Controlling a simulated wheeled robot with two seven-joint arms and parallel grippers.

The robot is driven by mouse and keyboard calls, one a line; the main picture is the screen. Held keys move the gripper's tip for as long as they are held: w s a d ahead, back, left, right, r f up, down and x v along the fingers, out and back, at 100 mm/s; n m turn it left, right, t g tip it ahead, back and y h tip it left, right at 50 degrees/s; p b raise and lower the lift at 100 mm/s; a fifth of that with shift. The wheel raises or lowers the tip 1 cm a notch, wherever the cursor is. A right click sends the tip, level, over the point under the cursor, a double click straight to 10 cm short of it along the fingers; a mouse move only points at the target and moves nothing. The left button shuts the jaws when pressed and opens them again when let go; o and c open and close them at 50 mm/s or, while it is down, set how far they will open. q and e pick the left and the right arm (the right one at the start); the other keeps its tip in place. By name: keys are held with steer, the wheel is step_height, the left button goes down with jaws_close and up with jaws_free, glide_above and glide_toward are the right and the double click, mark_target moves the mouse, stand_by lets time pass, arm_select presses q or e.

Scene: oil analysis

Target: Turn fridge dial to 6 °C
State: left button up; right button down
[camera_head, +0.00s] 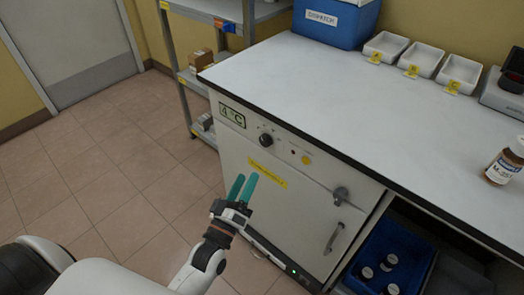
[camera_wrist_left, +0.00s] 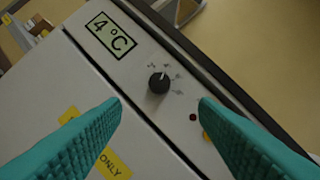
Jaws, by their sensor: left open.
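The fridge (camera_head: 300,205) is a white cabinet under the counter. Its display (camera_head: 232,115) reads 4 °C, and this display also shows in the left wrist view (camera_wrist_left: 111,36). The black fridge dial (camera_head: 266,140) sits on the front panel to the right of the display. In the left wrist view the dial (camera_wrist_left: 159,83) has small marks around it, too small to read. My left gripper (camera_head: 243,187) has teal fingers and is open and empty, below and in front of the dial. In the left wrist view the dial lies beyond and between its fingertips (camera_wrist_left: 160,103), untouched. My right gripper is not in view.
The countertop (camera_head: 300,85) overhangs the panel above the dial. A yellow button (camera_head: 306,160) and a red light (camera_head: 293,151) sit right of the dial. A door handle (camera_head: 333,238) and lock (camera_head: 340,194) are farther right. A metal shelf (camera_head: 180,60) stands left.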

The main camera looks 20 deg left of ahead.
mark_target(264, 144)
arm_select(q)
steer(key=x, duration=1)
steer(key=shift+w, duration=0.4)
steer(key=shift+c, duration=0.5)
steer(key=c, duration=0.9)
